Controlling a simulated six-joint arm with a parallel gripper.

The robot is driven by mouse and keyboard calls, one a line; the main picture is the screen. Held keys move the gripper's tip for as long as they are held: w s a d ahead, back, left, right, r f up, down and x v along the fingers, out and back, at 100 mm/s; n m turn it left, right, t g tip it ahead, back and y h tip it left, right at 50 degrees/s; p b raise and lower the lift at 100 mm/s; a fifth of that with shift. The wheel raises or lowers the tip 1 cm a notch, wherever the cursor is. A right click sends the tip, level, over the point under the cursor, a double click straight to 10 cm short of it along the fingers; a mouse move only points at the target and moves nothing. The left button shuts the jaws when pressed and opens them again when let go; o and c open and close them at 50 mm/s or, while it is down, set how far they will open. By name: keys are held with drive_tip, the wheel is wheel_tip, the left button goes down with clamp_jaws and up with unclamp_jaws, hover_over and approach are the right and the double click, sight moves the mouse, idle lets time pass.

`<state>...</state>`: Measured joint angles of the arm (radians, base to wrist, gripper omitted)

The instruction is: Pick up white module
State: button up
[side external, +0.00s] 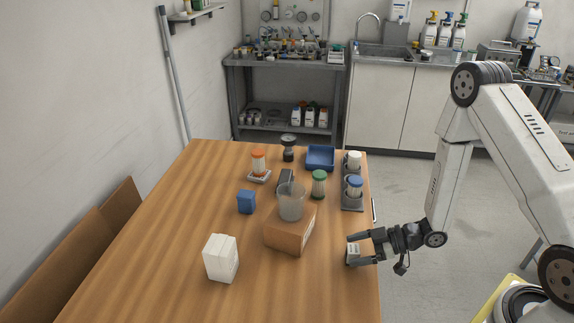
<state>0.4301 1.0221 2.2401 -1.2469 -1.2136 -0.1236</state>
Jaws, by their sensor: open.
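My gripper (354,250) is at the right edge of the wooden table (150,270), low over the top, with its jaws pointing left. It is open. A small pale block with dark markings (353,248) lies between its two fingers; at this size I cannot tell whether either finger touches it. This block may be the white module. A larger plain white box (220,258) stands upright at the front left of the table, well apart from my gripper.
A cardboard box (288,232) with a clear cup (291,201) on top stands left of my gripper. Behind are a blue block (246,202), a green-capped jar (319,184), a grey tray with jars (352,203) and a blue bin (320,157).

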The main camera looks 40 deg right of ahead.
drive_tip(key=shift+x, duration=1.4)
clamp_jaws()
drive_tip(key=shift+r, duration=0.1)
wheel_tip(320, 180, up, 10)
idle(0.6)
idle(1.0)
